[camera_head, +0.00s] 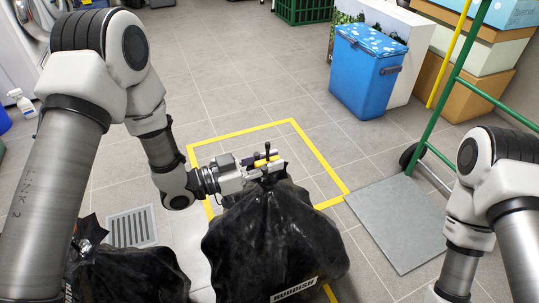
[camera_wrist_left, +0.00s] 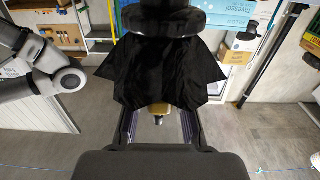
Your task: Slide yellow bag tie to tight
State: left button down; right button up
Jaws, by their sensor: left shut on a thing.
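A full black rubbish bag (camera_head: 275,240) stands in the middle of the head view, with a white RUBBISH label low on its front. Its gathered neck has a yellow bag tie (camera_head: 265,158). My left gripper (camera_head: 258,167) reaches in from the left and is shut on the tie at the neck. In the left wrist view the yellow tie (camera_wrist_left: 157,118) shows between the two fingers, and the black bag top (camera_wrist_left: 160,75) spreads out beyond. How tight the tie is, I cannot tell. My right arm shows at the right, but its gripper is out of view.
A second black bag (camera_head: 125,275) sits at the lower left, beside a floor drain (camera_head: 131,227). A blue bin (camera_head: 365,75), a green trolley frame (camera_head: 455,80) and a grey plate (camera_head: 405,220) stand right. Floor behind the bag is clear.

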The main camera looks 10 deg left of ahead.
pick_arm(q)
jog(key=shift+f, duration=0.5)
jog(key=c, duration=1)
grip_release()
jog(key=shift+r, duration=0.1)
jog(key=shift+c, duration=0.2)
